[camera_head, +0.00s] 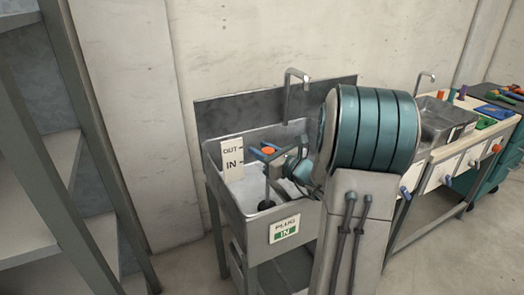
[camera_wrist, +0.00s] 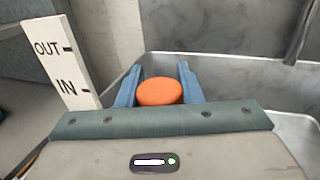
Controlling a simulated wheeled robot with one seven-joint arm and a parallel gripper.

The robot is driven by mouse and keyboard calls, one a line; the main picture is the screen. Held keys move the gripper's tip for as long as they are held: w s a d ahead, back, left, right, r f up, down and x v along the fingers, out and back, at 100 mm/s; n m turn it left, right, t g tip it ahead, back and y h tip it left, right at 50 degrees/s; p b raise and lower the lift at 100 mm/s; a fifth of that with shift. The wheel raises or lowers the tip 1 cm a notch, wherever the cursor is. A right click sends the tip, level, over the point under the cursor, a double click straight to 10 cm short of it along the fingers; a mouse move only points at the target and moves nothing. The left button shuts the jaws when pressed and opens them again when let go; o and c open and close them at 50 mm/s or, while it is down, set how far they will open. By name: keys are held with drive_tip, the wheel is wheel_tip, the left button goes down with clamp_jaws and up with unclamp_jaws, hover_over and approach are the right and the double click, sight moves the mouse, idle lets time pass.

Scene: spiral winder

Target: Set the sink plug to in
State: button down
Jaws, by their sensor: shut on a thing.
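The sink plug has an orange round knob (camera_head: 268,150), which also shows in the wrist view (camera_wrist: 160,91). A dark stem runs down from it to a dark disc (camera_head: 266,204) low in the grey metal sink (camera_head: 229,197). My gripper (camera_wrist: 158,88) is shut on the knob, with one blue finger on each side of it. A white scale plate (camera_head: 233,158) beside the knob reads OUT above and IN below. A label (camera_head: 285,229) on the sink's front reads PLUG IN, with IN on green. The lower stem is partly hidden in the head view.
A tap (camera_head: 290,90) rises behind the sink. My arm covers the sink's right part in the head view. A workbench (camera_head: 440,170) with a second basin and tools stands at the right. Grey shelving (camera_head: 30,190) stands at the left.

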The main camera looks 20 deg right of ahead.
drive_tip(key=shift+f, duration=0.3)
drive_tip(key=c, duration=1)
unclamp_jaws()
drive_tip(key=shift+s+d, duration=0.1)
drive_tip(key=shift+s, duration=0.15)
drive_tip(key=v, duration=1.3)
drive_tip(key=shift+s+r+p, duration=0.2)
drive_tip(key=shift+p, duration=0.1)
